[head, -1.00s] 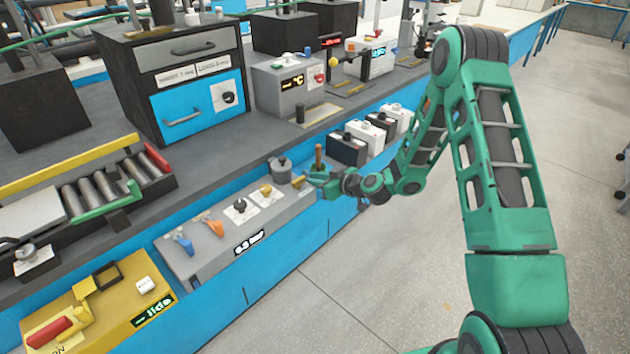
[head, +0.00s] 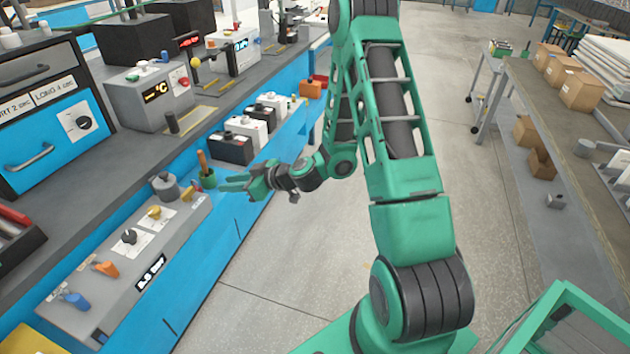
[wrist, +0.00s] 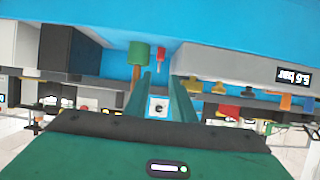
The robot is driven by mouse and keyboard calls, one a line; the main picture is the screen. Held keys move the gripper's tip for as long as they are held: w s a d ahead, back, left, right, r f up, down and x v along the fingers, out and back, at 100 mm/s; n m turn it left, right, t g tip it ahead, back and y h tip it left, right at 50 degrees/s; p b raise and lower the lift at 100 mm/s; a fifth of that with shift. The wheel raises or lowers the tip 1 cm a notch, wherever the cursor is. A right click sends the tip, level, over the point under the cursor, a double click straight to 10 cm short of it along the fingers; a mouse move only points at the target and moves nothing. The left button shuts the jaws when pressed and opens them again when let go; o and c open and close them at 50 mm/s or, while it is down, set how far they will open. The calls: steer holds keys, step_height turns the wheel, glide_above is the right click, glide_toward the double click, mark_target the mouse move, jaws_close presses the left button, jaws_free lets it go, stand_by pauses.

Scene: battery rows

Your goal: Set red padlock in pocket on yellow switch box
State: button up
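No red padlock can be made out for certain. A small red piece (wrist: 161,54), too small to identify, shows beside the green cup in the wrist view. Only a corner of the yellow switch box (head: 20,341) shows at the lower left of the head view; its pocket is out of sight. My gripper (head: 222,183) is level beside the green cup (head: 208,181) at the bench's front edge. In the wrist view my gripper's fingers (wrist: 162,98) are apart, with nothing seen held between them.
A grey box (head: 125,260) with blue, orange, black and yellow handles lies along the bench front. Black and white boxes (head: 247,132) stand beyond the cup. An aisle of bare floor (head: 290,255) separates the bench from a shelf with cartons (head: 583,88) on the right.

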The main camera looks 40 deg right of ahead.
steer(key=s+d+r+m+g+h, duration=0.2)
steer(key=s+d, duration=0.4)
steer(key=s, duration=0.4)
steer(key=s+d+r+m+g+h, duration=0.3)
steer(key=s+d+r, duration=0.3)
steer(key=s, duration=0.5)
steer(key=s+d+r+m+g+h, duration=0.2)
steer(key=s+d+r+m+g, duration=0.2)
steer(key=s, duration=0.6)
steer(key=shift+s+d+r+g+h, duration=0.3)
steer(key=shift+s+d+r, duration=0.1)
steer(key=shift+d+r, duration=0.45)
steer(key=o, duration=0.3)
steer(key=s+r+m, duration=0.1)
steer(key=s, duration=0.1)
steer(key=s+d+m, duration=0.1)
steer(key=s+m, duration=0.1)
steer(key=s, duration=0.1)
steer(key=s+d+r+m+g, duration=0.1)
steer(key=s, duration=0.2)
steer(key=shift+s+r, duration=0.1)
steer(key=shift+r, duration=0.2)
steer(key=shift+o, duration=0.7)
steer(key=shift+s+m, duration=0.25)
steer(key=shift+m, duration=0.05)
steer(key=shift+c, duration=1.1)
